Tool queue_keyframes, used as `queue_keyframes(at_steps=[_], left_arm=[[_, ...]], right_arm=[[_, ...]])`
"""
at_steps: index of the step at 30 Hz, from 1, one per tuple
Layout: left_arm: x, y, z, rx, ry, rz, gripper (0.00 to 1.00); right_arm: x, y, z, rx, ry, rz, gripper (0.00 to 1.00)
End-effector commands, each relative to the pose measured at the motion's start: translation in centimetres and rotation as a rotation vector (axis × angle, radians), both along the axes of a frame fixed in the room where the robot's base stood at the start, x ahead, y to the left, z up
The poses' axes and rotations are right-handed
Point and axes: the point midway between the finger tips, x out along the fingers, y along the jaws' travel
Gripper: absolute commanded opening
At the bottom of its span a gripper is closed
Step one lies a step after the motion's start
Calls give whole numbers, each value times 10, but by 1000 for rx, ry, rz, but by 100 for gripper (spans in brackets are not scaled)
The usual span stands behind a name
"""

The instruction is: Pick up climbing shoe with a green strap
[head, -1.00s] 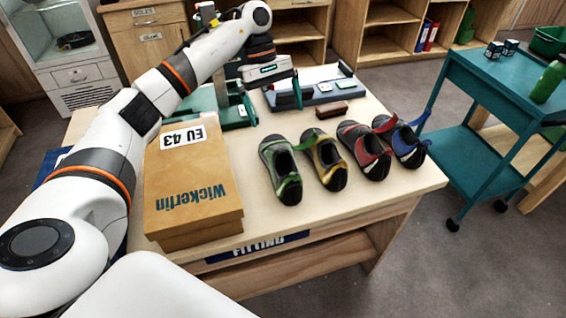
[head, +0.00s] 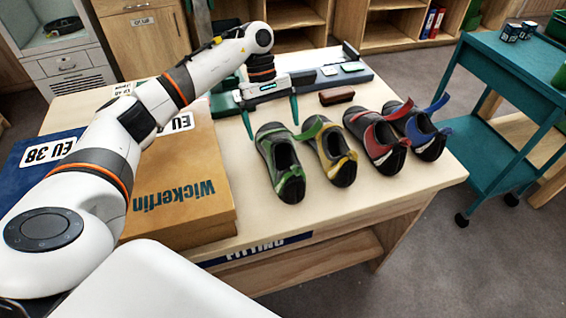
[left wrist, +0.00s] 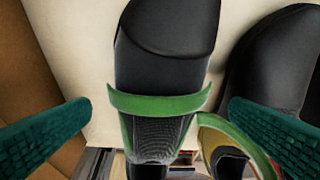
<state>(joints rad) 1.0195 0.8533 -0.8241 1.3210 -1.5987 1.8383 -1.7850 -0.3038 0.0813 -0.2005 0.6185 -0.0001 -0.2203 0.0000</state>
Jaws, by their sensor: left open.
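The climbing shoe with a green strap (head: 291,190) is the leftmost of the shoes on the table. It is black and green. In the left wrist view the shoe (left wrist: 165,72) fills the middle, with its green band running across it. My left gripper (head: 272,130) is open and points down at the far end of this shoe. In the left wrist view its teal fingers (left wrist: 161,106) stand apart on either side of the shoe, with visible gaps and no clear contact. My right gripper is not in view.
A yellow-trimmed shoe (head: 340,170), a red one (head: 380,145) and a blue one (head: 425,135) stand close on the right. A brown shoebox (head: 185,190) is on the left. Behind are a brown block (head: 336,95) and a grey-blue device (head: 355,77). A teal cart (head: 500,75) stands right.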

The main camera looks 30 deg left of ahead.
Motion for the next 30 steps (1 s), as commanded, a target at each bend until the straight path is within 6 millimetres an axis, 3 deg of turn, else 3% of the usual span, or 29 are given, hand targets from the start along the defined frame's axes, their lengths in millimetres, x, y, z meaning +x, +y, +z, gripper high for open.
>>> queue_keyframes(at_steps=[5,15,23,30], left_arm=[[-3,-4,-11,-1,2,0,100],[-13,-17,-52,-1,0,-2,100],[-13,-17,-55,-1,-1,-1,100],[-13,-17,-55,-1,-1,-1,62]], right_arm=[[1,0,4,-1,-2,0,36],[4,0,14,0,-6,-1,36],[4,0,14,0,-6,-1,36],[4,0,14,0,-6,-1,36]])
